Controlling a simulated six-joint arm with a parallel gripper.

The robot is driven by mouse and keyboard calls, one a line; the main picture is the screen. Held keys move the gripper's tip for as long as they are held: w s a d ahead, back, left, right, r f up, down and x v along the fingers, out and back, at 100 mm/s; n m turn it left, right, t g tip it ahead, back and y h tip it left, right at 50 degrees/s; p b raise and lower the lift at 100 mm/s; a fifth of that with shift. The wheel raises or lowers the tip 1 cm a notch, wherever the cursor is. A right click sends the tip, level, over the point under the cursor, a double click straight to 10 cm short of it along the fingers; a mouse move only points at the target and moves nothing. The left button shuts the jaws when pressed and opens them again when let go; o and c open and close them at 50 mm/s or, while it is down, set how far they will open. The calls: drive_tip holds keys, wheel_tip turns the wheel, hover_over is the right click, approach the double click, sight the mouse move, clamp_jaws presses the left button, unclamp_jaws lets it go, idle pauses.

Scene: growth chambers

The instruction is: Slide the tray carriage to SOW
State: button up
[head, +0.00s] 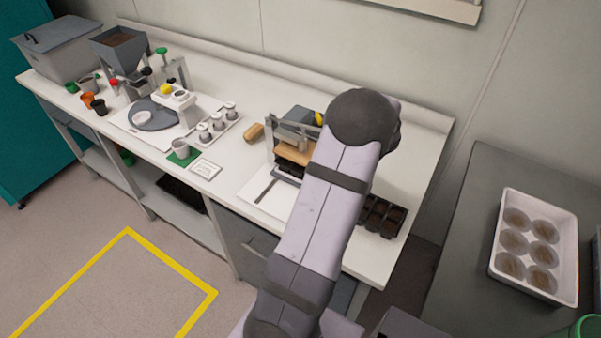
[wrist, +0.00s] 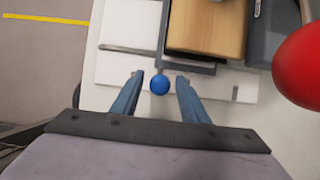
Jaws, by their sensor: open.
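In the wrist view my gripper (wrist: 159,80) is open. Its two fingers stand on either side of a small blue ball-shaped knob (wrist: 160,85), with a gap on each side. Dark grey metal and a wooden block (wrist: 206,28) lie just beyond the knob, above a white base plate (wrist: 128,70). In the head view the sowing station's grey frame (head: 270,140) and white base (head: 262,196) show on the bench, with a dark cell tray (head: 382,217) to the right. My arm hides the gripper, the knob and part of the station there. No SOW mark is readable.
A large red rounded thing (wrist: 303,65) is close at the wrist view's right edge. On the bench (head: 230,150) stand a hopper (head: 120,50), a scale-like device (head: 155,115) and several small white jars. A white tray of round pots (head: 535,248) sits on the right-hand table.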

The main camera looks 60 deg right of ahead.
drive_tip(key=c, duration=0.7)
drive_tip(key=shift+c, duration=0.2)
drive_tip(key=shift+d, duration=0.15)
drive_tip(key=shift+d+p, duration=1.05)
drive_tip(key=shift+d, duration=4.2)
drive_tip(key=o, duration=0.7)
drive_tip(key=shift+a, duration=0.1)
drive_tip(key=shift+o, duration=0.2)
drive_tip(key=shift+r+p, duration=0.1)
drive_tip(key=shift+p, duration=0.25)
